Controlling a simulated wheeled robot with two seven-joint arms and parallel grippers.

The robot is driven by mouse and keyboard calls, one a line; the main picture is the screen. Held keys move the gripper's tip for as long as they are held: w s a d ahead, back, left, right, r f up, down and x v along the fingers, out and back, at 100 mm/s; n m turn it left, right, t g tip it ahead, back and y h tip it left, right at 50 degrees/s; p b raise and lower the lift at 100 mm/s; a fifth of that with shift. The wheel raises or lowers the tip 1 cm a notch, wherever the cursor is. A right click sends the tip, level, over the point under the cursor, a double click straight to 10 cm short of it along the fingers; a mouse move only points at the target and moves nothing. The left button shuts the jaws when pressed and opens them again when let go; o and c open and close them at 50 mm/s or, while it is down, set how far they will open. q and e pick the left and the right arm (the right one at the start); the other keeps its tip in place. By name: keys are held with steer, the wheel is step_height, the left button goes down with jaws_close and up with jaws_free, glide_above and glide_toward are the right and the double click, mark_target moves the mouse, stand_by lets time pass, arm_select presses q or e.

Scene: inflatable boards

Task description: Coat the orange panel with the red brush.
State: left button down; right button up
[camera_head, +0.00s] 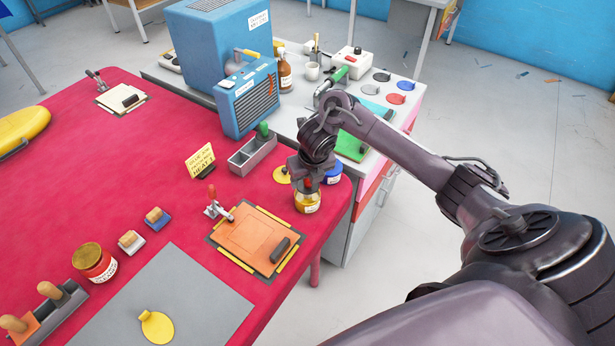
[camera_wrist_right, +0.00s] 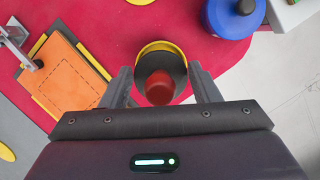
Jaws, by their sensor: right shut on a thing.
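The orange panel (camera_head: 246,236) lies flat in a framed holder on the red table. A toggle clamp (camera_head: 217,207) stands at its left corner and a dark block lies at its right edge. The panel also shows at the left of the right wrist view (camera_wrist_right: 66,82). My right gripper (camera_head: 312,176) points down over a jar of yellow-amber content (camera_head: 307,203), right of the panel. It is shut on the red brush (camera_wrist_right: 160,88), whose red handle end shows between the fingers. The brush's lower part is hidden in the jar. My left gripper is out of view.
A blue jar (camera_wrist_right: 232,16) stands close behind the amber jar. A grey tray (camera_head: 252,152), a yellow sign (camera_head: 200,160) and a blue heater (camera_head: 248,95) stand farther back. A red jar (camera_head: 94,262) and wooden-handled tools are at left. The grey mat (camera_head: 190,300) is mostly clear.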

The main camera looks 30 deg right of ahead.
steer(key=shift+f+b, duration=0.45)
steer(key=shift+f, duration=0.05)
stand_by(1.3)
steer(key=shift+r, duration=0.1)
step_height(320, 180, up, 7)
steer(key=p, duration=0.6)
stand_by(0.8)
